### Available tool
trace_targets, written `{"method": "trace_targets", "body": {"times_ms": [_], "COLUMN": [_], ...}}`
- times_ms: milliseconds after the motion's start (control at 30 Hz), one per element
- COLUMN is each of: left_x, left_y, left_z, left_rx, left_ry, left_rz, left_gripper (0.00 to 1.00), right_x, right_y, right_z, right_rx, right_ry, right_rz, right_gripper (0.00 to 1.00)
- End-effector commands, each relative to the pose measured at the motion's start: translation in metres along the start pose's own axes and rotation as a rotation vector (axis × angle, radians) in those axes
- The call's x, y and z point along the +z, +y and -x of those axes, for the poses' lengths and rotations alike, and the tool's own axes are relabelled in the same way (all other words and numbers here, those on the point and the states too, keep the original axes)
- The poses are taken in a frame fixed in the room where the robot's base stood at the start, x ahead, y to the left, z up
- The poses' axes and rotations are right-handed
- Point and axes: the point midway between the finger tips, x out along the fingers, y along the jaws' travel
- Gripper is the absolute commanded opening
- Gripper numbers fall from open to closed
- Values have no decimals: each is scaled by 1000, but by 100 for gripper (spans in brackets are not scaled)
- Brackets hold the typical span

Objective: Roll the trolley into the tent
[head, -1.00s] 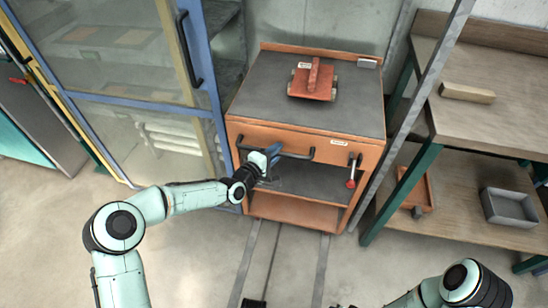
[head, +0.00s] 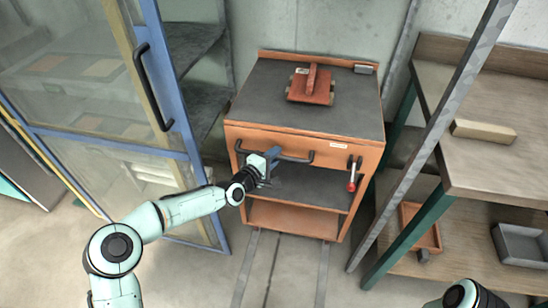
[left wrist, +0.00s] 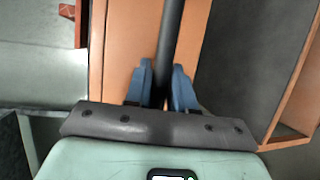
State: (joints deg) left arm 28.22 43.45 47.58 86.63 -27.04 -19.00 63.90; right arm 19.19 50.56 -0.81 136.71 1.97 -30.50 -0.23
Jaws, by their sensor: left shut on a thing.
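The trolley (head: 340,118) is an orange cart with a dark grey top, an open lower shelf and a black bar handle (head: 298,158) on its near side. It stands upright between a blue-framed clear panel on the left and a slanted grey pole on the right. My left gripper (head: 273,160) is shut on the left part of the handle. In the left wrist view its blue fingers (left wrist: 162,85) sit either side of the dark bar (left wrist: 170,35). The blue-framed panel (head: 168,60) looks like the tent's side or door. My right gripper is out of view.
The grey pole (head: 440,120) and a wooden bench (head: 500,165) stand close on the right. Concrete floor (head: 255,285) lies clear in front.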

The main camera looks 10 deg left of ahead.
Motion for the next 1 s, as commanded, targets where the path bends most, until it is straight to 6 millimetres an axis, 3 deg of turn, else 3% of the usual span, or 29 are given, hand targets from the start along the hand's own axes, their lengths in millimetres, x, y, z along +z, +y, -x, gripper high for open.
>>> {"method": "trace_targets", "body": {"times_ms": [333, 367, 400, 767, 1000], "left_x": [-1, -1, -1, -1, -2], "left_y": [0, 0, 0, 0, 2], "left_z": [0, 0, 0, 3, 39], "left_rx": [-1, -1, -1, -1, -3], "left_ry": [1, 1, 1, 1, 3], "left_rz": [0, 0, 0, 0, -1], "left_gripper": [0, 33, 44, 44, 44], "right_x": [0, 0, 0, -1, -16], "right_y": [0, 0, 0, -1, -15], "right_z": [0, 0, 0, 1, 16], "right_rx": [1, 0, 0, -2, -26], "right_ry": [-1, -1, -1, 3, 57], "right_rz": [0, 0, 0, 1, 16], "right_gripper": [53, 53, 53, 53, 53]}}
